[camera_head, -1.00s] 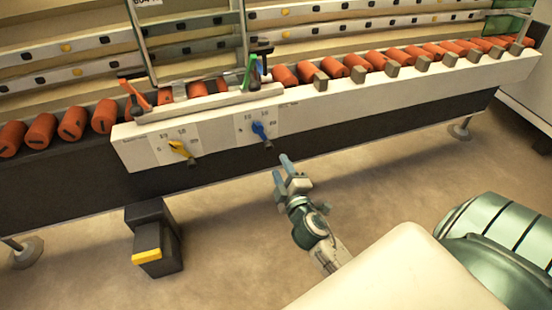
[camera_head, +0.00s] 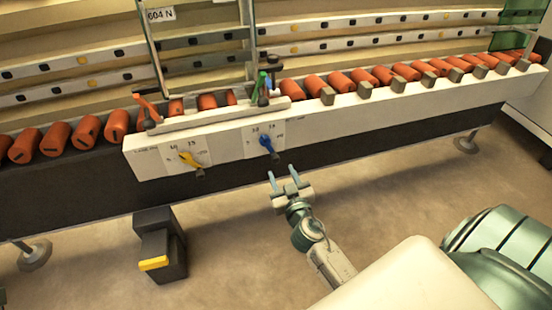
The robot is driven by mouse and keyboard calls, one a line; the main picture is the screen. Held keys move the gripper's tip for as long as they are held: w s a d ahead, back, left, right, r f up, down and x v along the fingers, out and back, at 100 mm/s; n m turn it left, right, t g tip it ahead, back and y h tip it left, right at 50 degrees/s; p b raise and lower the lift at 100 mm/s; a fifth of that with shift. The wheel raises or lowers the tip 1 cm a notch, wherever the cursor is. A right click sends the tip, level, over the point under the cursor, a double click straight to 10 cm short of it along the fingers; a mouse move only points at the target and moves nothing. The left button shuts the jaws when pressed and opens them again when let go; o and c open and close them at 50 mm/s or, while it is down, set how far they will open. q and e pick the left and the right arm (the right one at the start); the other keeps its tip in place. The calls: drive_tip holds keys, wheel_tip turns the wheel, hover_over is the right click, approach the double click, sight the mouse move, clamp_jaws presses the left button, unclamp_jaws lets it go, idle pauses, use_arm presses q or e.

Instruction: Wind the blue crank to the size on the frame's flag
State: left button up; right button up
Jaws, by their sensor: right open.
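The blue crank (camera_head: 266,142) sits on a white dial plate (camera_head: 252,150) on the front of the machine's white rail. Its arm points down and slightly right, ending in a dark knob. The dial's printed numbers are too small to read surely. My right gripper (camera_head: 283,174) is open and empty, just below and a little right of the blue crank, with no visible contact. Its two blue-grey fingers point up toward the rail. A white label (camera_head: 160,15) on the upright frame (camera_head: 250,45) reads about "604 N". My left gripper is out of view.
A yellow crank (camera_head: 190,159) sits on a similar dial to the left. Orange rollers (camera_head: 312,87) line the rail above. A black pedal box with a yellow strip (camera_head: 154,263) stands on the floor at lower left. The floor around my right arm is clear.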

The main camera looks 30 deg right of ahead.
sight(277, 162)
drive_tip(key=x, duration=0.6)
drive_tip(key=shift+w+d+p, duration=0.1)
drive_tip(key=shift+w+p, duration=0.2)
